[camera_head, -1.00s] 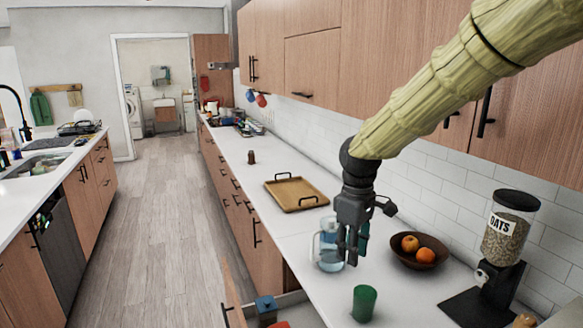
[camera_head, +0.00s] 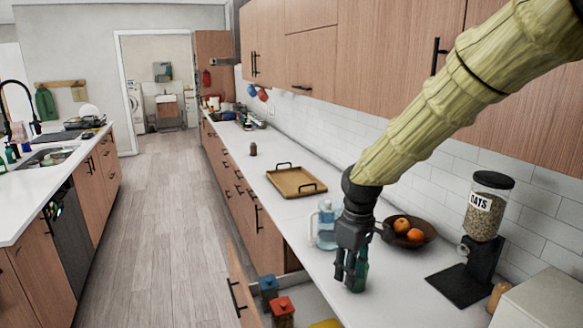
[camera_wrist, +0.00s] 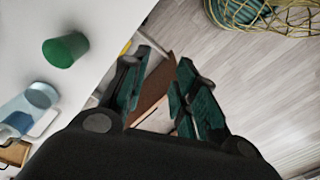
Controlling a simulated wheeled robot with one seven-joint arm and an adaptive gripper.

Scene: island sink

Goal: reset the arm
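My gripper (camera_head: 350,268) hangs above the white counter on my yellow-sleeved arm in the head view. The wrist view shows its two dark fingers (camera_wrist: 165,85) apart, with nothing between them. A green cup (camera_head: 360,280) stands on the counter, partly hidden behind the fingers in the head view. In the wrist view the cup (camera_wrist: 65,50) is clear of the fingers, to their left. A light blue pitcher (camera_head: 326,225) stands just left of my gripper and also shows in the wrist view (camera_wrist: 35,105).
A wooden tray (camera_head: 297,181) lies farther back. A bowl of oranges (camera_head: 428,233) and an oats dispenser (camera_head: 487,210) stand to the right. Below the counter edge, an open drawer (camera_head: 242,290) holds a blue-lidded jar (camera_head: 269,289) and a red-lidded jar (camera_head: 284,311). The floor at left is clear.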

